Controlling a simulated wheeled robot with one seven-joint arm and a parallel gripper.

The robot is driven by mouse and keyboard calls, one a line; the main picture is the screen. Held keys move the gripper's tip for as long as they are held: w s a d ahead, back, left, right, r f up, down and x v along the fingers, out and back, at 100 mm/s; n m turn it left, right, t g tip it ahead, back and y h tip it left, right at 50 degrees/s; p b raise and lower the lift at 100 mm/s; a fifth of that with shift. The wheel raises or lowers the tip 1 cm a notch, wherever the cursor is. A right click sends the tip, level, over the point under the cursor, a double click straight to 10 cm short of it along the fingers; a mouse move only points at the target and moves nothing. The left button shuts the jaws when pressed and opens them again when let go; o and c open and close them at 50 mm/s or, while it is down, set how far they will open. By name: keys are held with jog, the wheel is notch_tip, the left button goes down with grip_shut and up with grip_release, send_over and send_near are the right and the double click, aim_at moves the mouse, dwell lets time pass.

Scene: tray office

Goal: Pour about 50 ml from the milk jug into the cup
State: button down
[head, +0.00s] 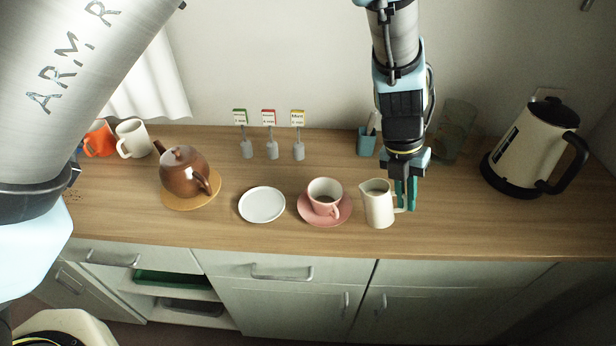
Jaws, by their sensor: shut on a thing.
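The cream milk jug (378,207) stands upright at the front right of the counter, its spout towards the left and its handle on the right. My gripper (405,195) points down at the jug's right side, its green fingers shut on the handle. Whether the jug's base touches the counter is hard to tell. Dark liquid shows inside the cup. The jug's contents are hard to make out.
A white plate (262,204) lies left of the saucer. A brown teapot (184,171) stands on a round mat (178,203). A kettle (533,145) is at the right, with clear counter before it. Label stands (271,148), a teal holder (367,142) and mugs (132,138) are behind.

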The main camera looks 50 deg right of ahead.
aim_at(389, 192)
jog(key=w+g, duration=0.1)
jog(key=w+r+g, duration=0.1)
jog(key=w, duration=0.1)
jog(key=w+a+r+g+h, duration=0.1)
jog(key=g, duration=0.1)
jog(key=shift+w+a, duration=0.1)
jog(key=shift+w, duration=0.15)
jog(key=shift+w+a+r+g, duration=0.1)
jog(key=shift+w+r+g, duration=0.15)
jog(key=shift+g, duration=0.05)
jog(key=shift+w+a+r+g+h, duration=0.1)
jog(key=shift+w+r+g+h, duration=0.15)
jog(key=shift+r+g, duration=0.3)
jog(key=shift+w+g+b, duration=0.15)
jog(key=shift+g+b, duration=0.1)
jog(key=shift+b, duration=0.1)
jog(key=shift+w+a+r+g+h+b, duration=0.3)
jog(key=shift+w+r+g+b, duration=0.5)
jog(key=shift+b, duration=1.15)
jog(key=shift+w+a+r+g+h+b, duration=0.1)
jog(key=shift+w+r+g+h+b, duration=0.3)
jog(key=shift+g+b, duration=1.1)
